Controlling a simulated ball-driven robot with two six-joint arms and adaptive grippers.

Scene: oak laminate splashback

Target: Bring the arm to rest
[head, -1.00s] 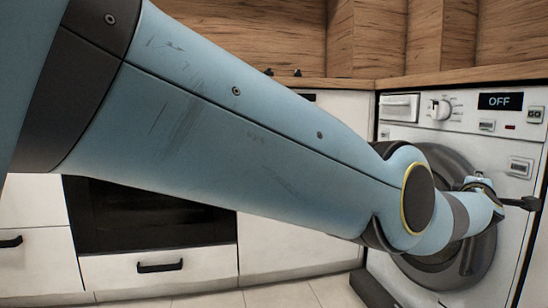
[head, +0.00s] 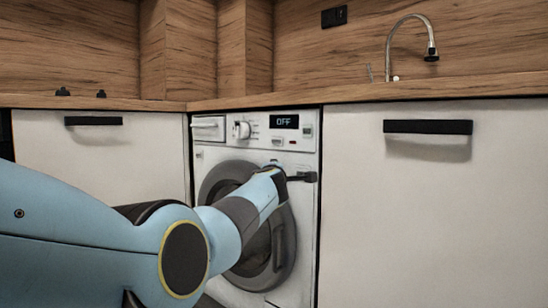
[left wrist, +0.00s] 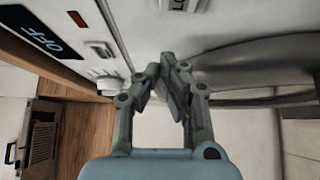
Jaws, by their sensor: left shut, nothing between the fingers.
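My left arm comes in from the left in the head view. Its gripper (head: 304,177) is in front of the washing machine (head: 302,255), at the upper right of the round dark door (head: 284,226). In the left wrist view the gripper (left wrist: 172,75) has its fingers together with nothing between them. It is close to the machine's white front; I cannot tell whether it touches. The door looks shut, though my arm hides part of it. The display (head: 285,121) reads OFF. My right gripper is not in view.
A wooden worktop (head: 420,91) runs above white cabinets (head: 400,220) with dark handles. A tap (head: 389,45) stands at the back right. A black socket (head: 334,17) is on the wooden splashback. The floor is mostly hidden by my arm.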

